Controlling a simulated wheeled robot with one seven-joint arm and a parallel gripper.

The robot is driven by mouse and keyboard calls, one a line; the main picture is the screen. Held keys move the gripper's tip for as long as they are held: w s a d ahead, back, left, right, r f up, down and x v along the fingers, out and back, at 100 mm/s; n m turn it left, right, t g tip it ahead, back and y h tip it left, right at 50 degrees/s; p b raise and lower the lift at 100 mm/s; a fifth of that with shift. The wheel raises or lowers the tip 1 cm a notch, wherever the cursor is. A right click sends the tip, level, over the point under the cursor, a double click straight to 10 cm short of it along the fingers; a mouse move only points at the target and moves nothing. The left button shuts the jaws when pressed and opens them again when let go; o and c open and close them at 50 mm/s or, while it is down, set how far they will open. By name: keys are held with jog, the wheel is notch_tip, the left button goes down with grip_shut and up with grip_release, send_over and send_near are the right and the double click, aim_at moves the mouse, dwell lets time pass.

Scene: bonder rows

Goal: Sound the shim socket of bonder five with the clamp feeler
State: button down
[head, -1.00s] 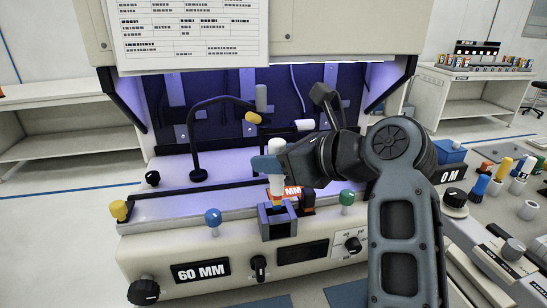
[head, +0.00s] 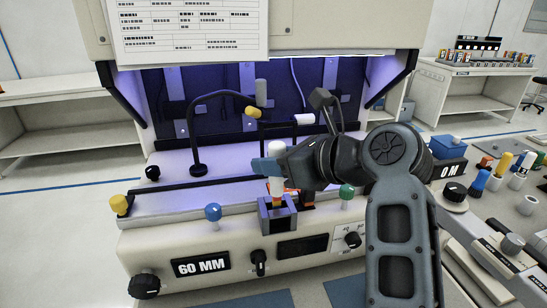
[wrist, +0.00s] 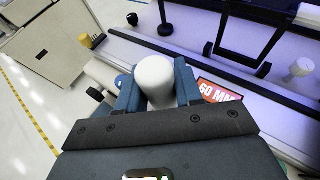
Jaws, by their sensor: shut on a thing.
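The clamp feeler (head: 276,187), a white-handled rod with coloured bands low down, stands about upright in the head view. My gripper (head: 270,165) is shut on its upper part. The feeler's lower end goes into the top of a grey-violet socket block (head: 279,224) on the bonder's front edge; the tip is hidden and its depth cannot be seen. In the wrist view the feeler's round white top (wrist: 154,76) sits between the blue-grey fingers of my gripper (wrist: 157,92). The bonder (head: 328,222) carries a "60 MM" plate (head: 201,266); no bonder number is readable.
Yellow (head: 119,205), blue (head: 213,212) and green (head: 346,191) knobs flank the socket. A dark gooseneck lamp (head: 196,135) stands behind. A bench with coloured plugs and pegs (head: 480,180) lies right. A red "60 MM" sign (wrist: 216,91) lies beside the fingers.

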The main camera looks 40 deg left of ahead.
aim_at(272, 143)
jog(key=shift+f, duration=0.4)
jog(key=shift+r, duration=0.15)
dwell(2.6)
jog(key=shift+r, duration=2.45)
jog(key=shift+s, duration=0.15)
